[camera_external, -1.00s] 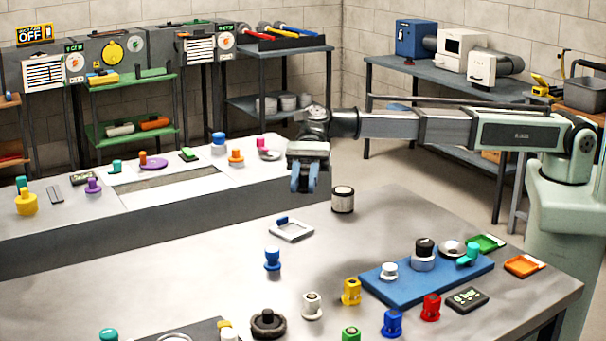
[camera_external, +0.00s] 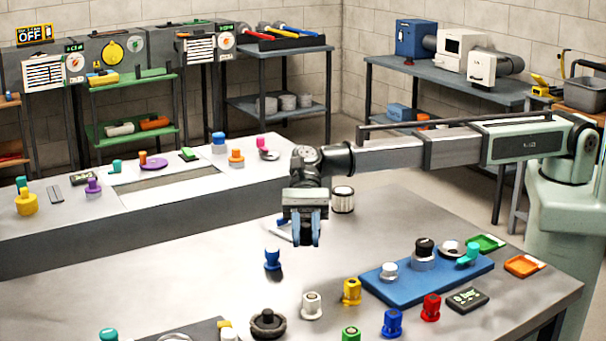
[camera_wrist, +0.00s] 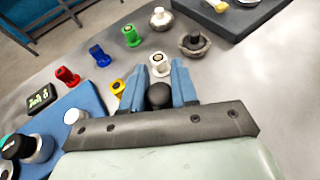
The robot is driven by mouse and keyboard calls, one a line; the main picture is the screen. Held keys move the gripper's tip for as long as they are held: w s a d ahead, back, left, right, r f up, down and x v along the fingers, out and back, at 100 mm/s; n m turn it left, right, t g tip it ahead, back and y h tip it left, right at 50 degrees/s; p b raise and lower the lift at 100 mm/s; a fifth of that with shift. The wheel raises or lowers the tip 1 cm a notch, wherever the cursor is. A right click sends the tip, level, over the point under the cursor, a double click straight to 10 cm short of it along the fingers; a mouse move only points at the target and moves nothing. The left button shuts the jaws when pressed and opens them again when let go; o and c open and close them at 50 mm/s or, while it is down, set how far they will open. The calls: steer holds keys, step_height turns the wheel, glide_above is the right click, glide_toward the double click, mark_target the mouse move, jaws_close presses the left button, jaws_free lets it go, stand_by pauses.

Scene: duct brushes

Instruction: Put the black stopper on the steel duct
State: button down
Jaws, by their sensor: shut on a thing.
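My gripper (camera_external: 305,240) hangs fingers down above the table, left of the blue board. In the wrist view its blue fingers (camera_wrist: 156,82) are shut on a dark rounded thing, which looks like the black stopper (camera_wrist: 159,97); only its rounded top shows. It is hard to make out between the fingers in the external view. A steel cylinder (camera_external: 422,264), which may be the steel duct, stands on the blue board (camera_external: 385,286), with a black knurled cap (camera_external: 424,246) on top. In the wrist view this cap (camera_wrist: 17,146) is at the lower left.
A white-topped canister (camera_external: 343,200) stands behind my gripper. A black knobbed piece (camera_external: 268,323) is near the front.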

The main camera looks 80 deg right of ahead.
mark_target(306, 286)
steer(key=shift+f, duration=4.7)
steer(key=shift+f, duration=0.1)
steer(key=c, duration=0.9)
jaws_free()
steer(key=shift+o, duration=0.2)
steer(key=shift+d, duration=0.2)
steer(key=v, duration=1.2)
steer(key=shift+a, duration=0.1)
